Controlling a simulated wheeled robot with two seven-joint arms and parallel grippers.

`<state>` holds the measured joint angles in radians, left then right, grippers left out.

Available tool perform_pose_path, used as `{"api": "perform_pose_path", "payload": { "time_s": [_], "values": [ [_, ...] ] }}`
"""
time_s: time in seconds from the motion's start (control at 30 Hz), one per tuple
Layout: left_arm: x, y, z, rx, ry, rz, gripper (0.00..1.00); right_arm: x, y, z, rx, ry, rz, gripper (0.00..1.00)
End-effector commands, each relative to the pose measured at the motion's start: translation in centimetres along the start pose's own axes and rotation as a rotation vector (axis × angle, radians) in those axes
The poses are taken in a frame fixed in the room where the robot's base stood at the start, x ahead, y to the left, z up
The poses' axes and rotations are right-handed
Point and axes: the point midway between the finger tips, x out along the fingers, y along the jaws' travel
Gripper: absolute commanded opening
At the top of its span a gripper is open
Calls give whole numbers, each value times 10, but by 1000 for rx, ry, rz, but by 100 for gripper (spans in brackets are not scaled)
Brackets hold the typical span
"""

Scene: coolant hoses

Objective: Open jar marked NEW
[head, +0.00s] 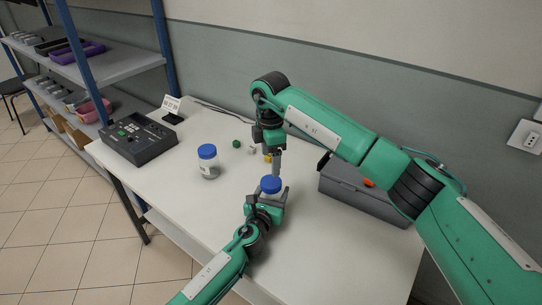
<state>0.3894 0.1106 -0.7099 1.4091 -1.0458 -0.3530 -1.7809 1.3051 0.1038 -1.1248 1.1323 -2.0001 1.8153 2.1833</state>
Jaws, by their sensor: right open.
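A clear jar with a blue lid (271,184) stands in the middle of the table, between the fingers of my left gripper (267,202), which seem shut on its body from the near side. Its label is hidden by the gripper. My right gripper (275,165) is open and points down just above and behind that lid; I cannot tell if it touches it. A second jar (208,166), with a blue lid and a pale label, stands upright to the left, clear of both grippers. The writing on its label is too small to read.
Small green, white and yellow pieces (236,144) lie behind the jars. A grey case (360,194) stands at the right, under my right arm. A dark control box (138,138) and a small display (172,108) are at the left end. The table's front left is clear.

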Motion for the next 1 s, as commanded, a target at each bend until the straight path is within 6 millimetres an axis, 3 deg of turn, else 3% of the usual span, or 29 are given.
{"api": "perform_pose_path", "payload": {
  "time_s": [0.3, 0.57, 1.0],
  "values": [
    [0, 0, -1, 0, 1, 0, 0, 0, 0, 1, 423, 0, -2, 74],
    [0, 0, -1, 0, 1, 0, 0, 5, 0, 2, 538, -1, -3, 74],
    [0, 0, -1, 0, 1, 0, 0, 66, -1, 1, 539, 0, -4, 74]
  ]
}}
